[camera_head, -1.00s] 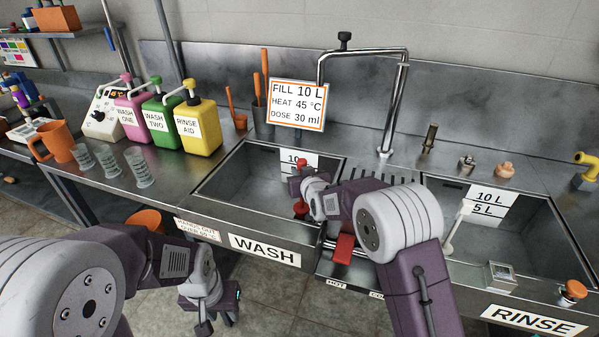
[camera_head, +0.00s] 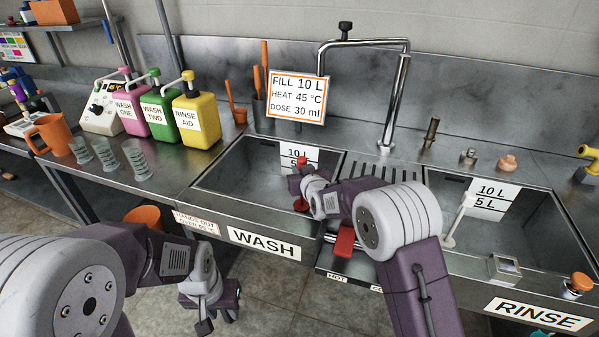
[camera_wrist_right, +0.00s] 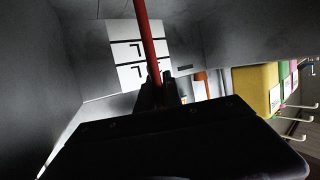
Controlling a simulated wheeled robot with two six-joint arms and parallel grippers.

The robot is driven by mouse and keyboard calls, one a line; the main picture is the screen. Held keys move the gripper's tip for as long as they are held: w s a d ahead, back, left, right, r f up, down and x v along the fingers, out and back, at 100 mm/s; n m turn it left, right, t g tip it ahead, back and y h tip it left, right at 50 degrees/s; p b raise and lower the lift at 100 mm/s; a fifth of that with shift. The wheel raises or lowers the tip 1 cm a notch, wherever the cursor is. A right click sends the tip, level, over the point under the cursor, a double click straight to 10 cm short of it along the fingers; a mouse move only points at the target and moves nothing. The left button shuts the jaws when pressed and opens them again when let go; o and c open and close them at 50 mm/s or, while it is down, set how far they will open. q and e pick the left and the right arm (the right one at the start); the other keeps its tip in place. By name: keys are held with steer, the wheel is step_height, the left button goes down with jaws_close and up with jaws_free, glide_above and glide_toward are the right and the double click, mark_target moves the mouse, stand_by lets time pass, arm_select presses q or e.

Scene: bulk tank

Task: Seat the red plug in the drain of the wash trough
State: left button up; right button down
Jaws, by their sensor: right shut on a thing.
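The red plug (camera_head: 301,204) shows in the head view as a red disc low down and a red top end above my right gripper (camera_head: 301,187). In the right wrist view its red stem (camera_wrist_right: 150,40) rises from between the dark jaws of my right gripper (camera_wrist_right: 161,90), which are shut on it. The plug is over the right part of the wash trough (camera_head: 228,182), near its front edge. The drain is not visible. My left gripper (camera_head: 212,315) hangs low in front of the bench, away from the trough; its jaw opening is unclear.
The rinse trough (camera_head: 540,235) is at right, and a tall tap (camera_head: 392,100) stands behind the ribbed strip between troughs. A red pedal-like block (camera_head: 344,241) is at the front. Bottles (camera_head: 196,120), an orange jug (camera_head: 50,135) and clear cups (camera_head: 137,160) stand at left.

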steer(key=shift+s+f, duration=0.2)
steer(key=shift+f, duration=0.5)
steer(key=c, duration=1.4)
jaws_free()
steer(key=shift+f, duration=0.1)
step_height(320, 180, up, 22)
steer(key=p, duration=1.4)
steer(key=d+r+m+h+p, duration=0.2)
steer(key=d+r+p, duration=0.3)
steer(key=d, duration=0.9)
steer(key=shift+d+r+m+t+h, duration=0.15)
steer(key=shift+r+m+t+h, duration=0.25)
steer(key=shift+r, duration=0.55)
steer(key=shift+s, duration=0.1)
